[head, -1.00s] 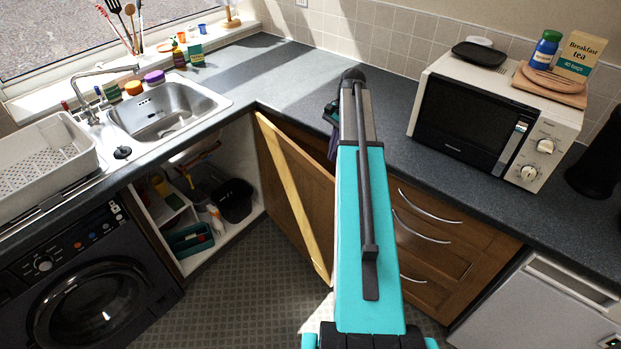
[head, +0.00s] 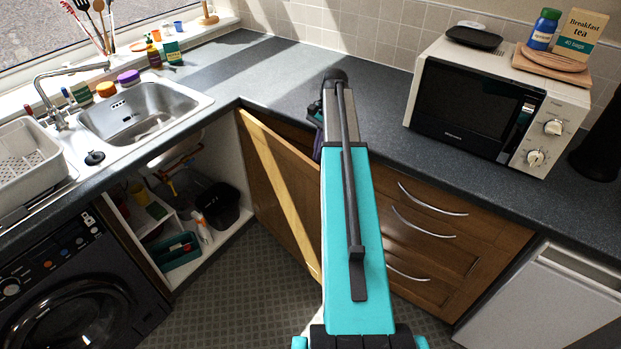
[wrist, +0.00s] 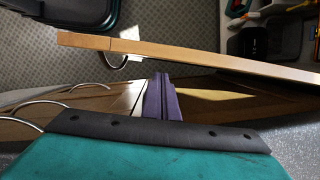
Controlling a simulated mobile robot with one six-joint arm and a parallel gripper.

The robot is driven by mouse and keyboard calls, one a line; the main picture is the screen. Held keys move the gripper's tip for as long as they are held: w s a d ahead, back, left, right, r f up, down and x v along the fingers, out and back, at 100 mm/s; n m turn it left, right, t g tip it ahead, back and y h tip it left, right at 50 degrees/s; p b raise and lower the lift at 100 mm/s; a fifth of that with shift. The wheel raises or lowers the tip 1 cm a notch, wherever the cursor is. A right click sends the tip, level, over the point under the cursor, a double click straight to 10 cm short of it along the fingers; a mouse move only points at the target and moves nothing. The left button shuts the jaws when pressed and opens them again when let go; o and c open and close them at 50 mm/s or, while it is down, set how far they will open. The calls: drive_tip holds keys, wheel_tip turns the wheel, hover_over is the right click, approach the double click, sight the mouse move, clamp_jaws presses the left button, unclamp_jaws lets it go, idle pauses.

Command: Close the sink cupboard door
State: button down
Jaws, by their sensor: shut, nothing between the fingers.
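The sink cupboard door (head: 277,185) is a wooden panel standing open at the right of the cupboard opening (head: 190,200), below the sink. In the wrist view I see the door edge-on (wrist: 190,52), with a curved metal handle on the face towards my gripper. My gripper (wrist: 160,80) has purple fingers, shut and empty. It is in the gap behind the door, between the door and the drawer fronts. A gap shows between fingertips and door in the wrist view. In the head view my arm hides most of the gripper.
Drawers with metal handles (head: 430,211) are to the right of the door. The worktop (head: 270,75) overhangs the gap. A black bin (head: 220,204) and a green caddy (head: 174,252) are inside the cupboard. A washing machine (head: 75,290) stands left. The floor before the cupboard is clear.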

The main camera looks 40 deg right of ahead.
sight(312, 178)
drive_tip(key=shift+a, duration=0.1)
drive_tip(key=shift+p+x, duration=0.95)
drive_tip(key=shift+x, duration=4.05)
drive_tip(key=shift+a, duration=0.1)
